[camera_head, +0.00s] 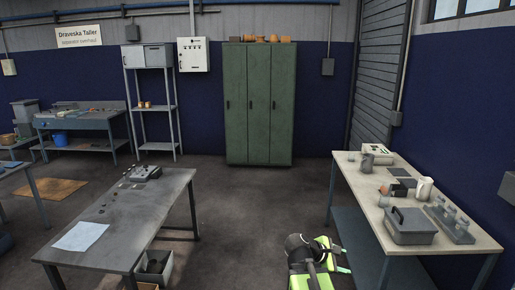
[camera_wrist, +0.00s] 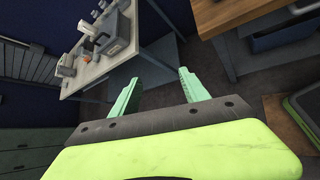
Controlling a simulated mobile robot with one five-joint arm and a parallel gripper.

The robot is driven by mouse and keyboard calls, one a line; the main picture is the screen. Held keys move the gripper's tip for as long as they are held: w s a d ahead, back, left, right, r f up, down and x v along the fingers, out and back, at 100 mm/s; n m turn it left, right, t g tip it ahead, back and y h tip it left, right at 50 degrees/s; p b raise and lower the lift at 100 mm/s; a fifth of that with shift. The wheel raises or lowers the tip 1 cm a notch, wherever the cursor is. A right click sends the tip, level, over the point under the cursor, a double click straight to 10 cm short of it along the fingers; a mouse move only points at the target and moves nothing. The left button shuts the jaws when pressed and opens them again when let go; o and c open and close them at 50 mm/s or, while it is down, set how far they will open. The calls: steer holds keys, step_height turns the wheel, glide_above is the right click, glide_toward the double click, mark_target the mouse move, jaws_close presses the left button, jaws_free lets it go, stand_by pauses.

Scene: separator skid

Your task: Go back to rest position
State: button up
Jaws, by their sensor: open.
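My gripper (camera_wrist: 155,92) shows in the wrist view with its two green fingers spread apart and nothing between them. The floor and the leg area of a light-topped table lie beyond the fingers. In the head view my arm, black and lime green, is low in the middle right, over open floor between two tables. The gripper (camera_head: 332,256) is partly visible there at the arm's right side, apart from the table.
A light-topped table (camera_head: 385,221) at right bears a grey toolbox (camera_head: 409,228), a white mug (camera_head: 424,189) and other items. A grey table (camera_head: 128,218) at left bears small parts and paper. Green lockers (camera_head: 259,105) stand behind. The floor between is clear.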

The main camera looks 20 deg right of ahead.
steer(key=a+f+m+y+b, duration=0.1)
steer(key=a+f+m+y, duration=0.2)
steer(key=a, duration=0.7)
steer(key=s+a+f+m+g+y, duration=0.1)
steer(key=a+f+m+y, duration=0.3)
steer(key=a, duration=0.6)
steer(key=a+f+m+y+b, duration=0.1)
steer(key=a+f+m+y, duration=0.2)
steer(key=a, duration=0.7)
step_height(320, 180, down, 3)
steer(key=m, duration=0.2)
steer(key=shift+s+a+f+m+g+y+b, duration=0.2)
steer(key=shift+s+a+m+g+y+b, duration=0.1)
steer(key=shift+s+a+m, duration=0.1)
